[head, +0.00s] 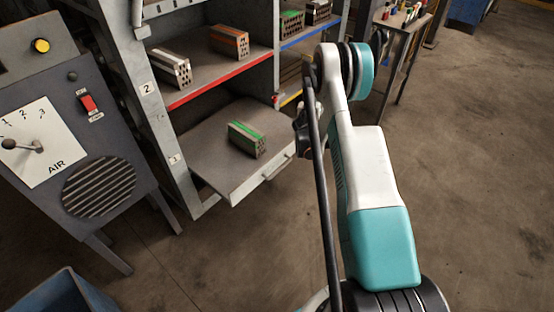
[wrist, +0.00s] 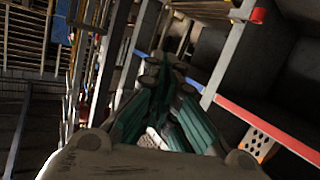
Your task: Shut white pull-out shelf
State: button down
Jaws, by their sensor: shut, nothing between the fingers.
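The white pull-out shelf (head: 265,180) sticks out from the lower part of the grey rack in the head view. It has a pale front edge with a bar handle (head: 278,167). A hollow brick with a green top (head: 246,139) lies on it. My gripper (head: 301,130) is mostly hidden behind my arm, just right of the shelf's far front corner. I cannot tell whether it touches the shelf. In the wrist view my gripper (wrist: 166,68) has its teal fingers shut and empty. I cannot make out the pull-out shelf clearly there.
Above is a red-edged shelf (head: 219,77) with two hollow bricks; its red edge (wrist: 268,130) crosses the wrist view. A blue-edged shelf (head: 311,33) adjoins it. A grey AIR panel (head: 75,130) stands left and a small table (head: 402,20) behind. Floor in front is clear.

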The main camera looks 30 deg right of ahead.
jog(key=s+a+f+m+g+y+p, duration=0.1)
jog(key=s+a+f+m+g+y, duration=0.45)
jog(key=m, duration=0.95)
jog(key=s+a+f+m+g+y+p, duration=0.1)
jog(key=s+a+f+m+g+y, duration=0.15)
jog(key=s+a+m, duration=0.35)
jog(key=s+a+f+m+g+y, duration=0.1)
jog(key=s+a+f+m+y, duration=0.2)
jog(key=a, duration=0.4)
jog(key=m+b, duration=0.1)
jog(key=b, duration=0.4)
send_over(276, 160)
jog(key=s+a, duration=0.2)
jog(key=s, duration=0.2)
jog(key=shift+s+f, duration=0.2)
jog(key=shift+f, duration=4.4)
jog(key=shift+w, duration=0.15)
